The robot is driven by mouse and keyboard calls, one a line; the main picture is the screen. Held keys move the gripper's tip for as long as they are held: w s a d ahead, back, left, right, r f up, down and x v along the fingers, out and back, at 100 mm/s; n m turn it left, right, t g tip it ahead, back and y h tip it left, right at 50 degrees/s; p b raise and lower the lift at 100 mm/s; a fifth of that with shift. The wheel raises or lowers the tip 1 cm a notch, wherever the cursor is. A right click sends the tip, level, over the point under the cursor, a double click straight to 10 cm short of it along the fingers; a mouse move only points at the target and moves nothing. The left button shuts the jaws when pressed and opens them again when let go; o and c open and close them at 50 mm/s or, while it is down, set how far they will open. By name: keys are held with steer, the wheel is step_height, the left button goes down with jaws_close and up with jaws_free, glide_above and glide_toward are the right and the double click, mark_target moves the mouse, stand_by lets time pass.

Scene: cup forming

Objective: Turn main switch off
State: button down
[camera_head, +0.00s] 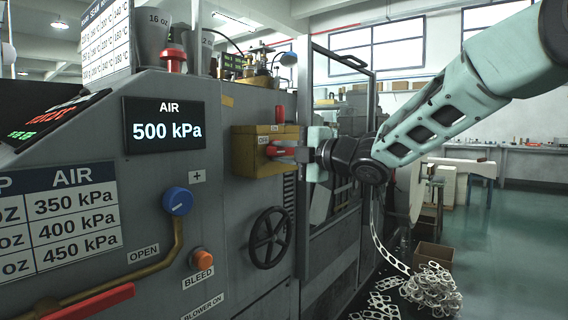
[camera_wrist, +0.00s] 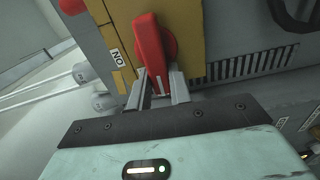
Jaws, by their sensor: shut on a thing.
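The main switch is a red handle (camera_head: 281,149) on a yellow box (camera_head: 247,150) on the grey machine's side. Small ON and OFF labels sit on the box near the handle. In the wrist view the red handle (camera_wrist: 150,45) runs down toward my gripper, with the ON label (camera_wrist: 117,59) to its left. My gripper (camera_head: 297,153) reaches the handle from the right. In the wrist view my gripper (camera_wrist: 162,88) has a finger on each side of the handle's end and is shut on it. The fingers partly hide the handle's tip.
An air display (camera_head: 165,131) reads 500 kPa. A blue knob (camera_head: 178,201), an orange bleed button (camera_head: 202,259) and a black handwheel (camera_head: 270,238) are on the panel. A framed glass guard (camera_head: 337,150) stands behind my gripper. Scrap rings (camera_head: 433,289) lie on the floor.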

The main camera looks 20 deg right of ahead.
steer(key=shift+f+n, duration=0.1)
steer(key=shift+n, duration=0.2)
stand_by(0.4)
steer(key=c, duration=1.3)
jaws_free()
steer(key=shift+s+d, duration=0.1)
steer(key=p+v, duration=0.1)
steer(key=v, duration=1.6)
